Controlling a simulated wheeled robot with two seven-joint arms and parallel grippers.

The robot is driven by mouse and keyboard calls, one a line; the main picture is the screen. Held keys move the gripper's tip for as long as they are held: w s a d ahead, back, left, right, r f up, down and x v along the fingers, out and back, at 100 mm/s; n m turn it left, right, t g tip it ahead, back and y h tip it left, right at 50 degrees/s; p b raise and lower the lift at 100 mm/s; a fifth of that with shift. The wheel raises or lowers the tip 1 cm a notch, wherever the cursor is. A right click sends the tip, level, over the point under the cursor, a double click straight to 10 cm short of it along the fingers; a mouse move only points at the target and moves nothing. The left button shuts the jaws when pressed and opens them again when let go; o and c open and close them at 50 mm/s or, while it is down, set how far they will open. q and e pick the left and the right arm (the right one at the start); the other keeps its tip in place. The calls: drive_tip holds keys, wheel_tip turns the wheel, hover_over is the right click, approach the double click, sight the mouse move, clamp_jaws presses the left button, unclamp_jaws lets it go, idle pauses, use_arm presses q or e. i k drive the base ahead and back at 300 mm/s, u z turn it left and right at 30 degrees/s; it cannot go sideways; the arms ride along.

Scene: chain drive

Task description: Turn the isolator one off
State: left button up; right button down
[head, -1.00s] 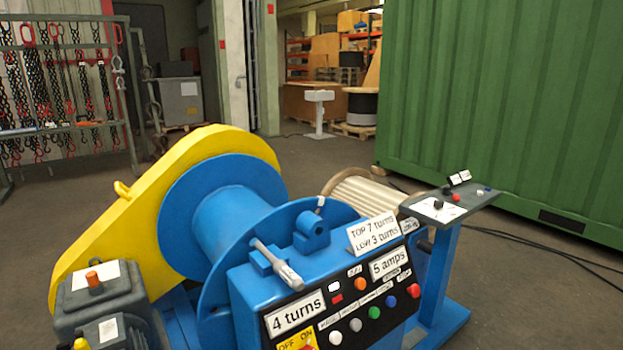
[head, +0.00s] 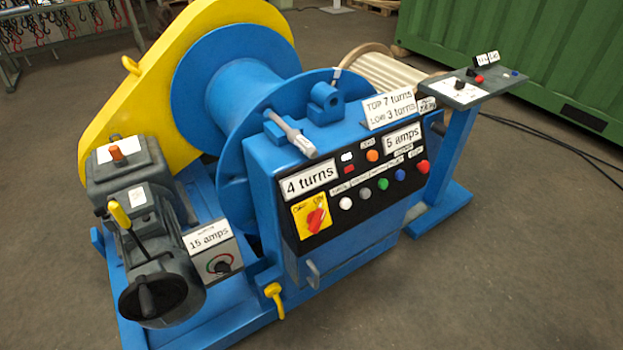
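The isolator is a red rotary knob (head: 316,219) on a yellow plate (head: 311,214) at the lower left of the black control panel. The plate has off and on lettering along its top, and the knob sits tilted. I cannot tell its exact setting. The panel is on the front of a blue cabinet (head: 262,185). No label reading "one" can be made out. Neither of my grippers is in the head view.
A blue winch drum (head: 225,95) and yellow chain guard (head: 120,95) stand behind the cabinet. A grey motor (head: 160,280) is at the left, a pedestal console (head: 470,92) at the right. Several buttons line the panel. The floor in front is clear.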

sight(314, 219)
drive_tip(key=u, duration=0.45)
drive_tip(key=k, duration=1.15)
drive_tip(key=u, duration=1.35)
drive_tip(key=i, duration=0.75)
drive_tip(key=z, duration=0.65)
drive_tip(key=i, duration=0.6)
drive_tip(key=z, duration=0.7)
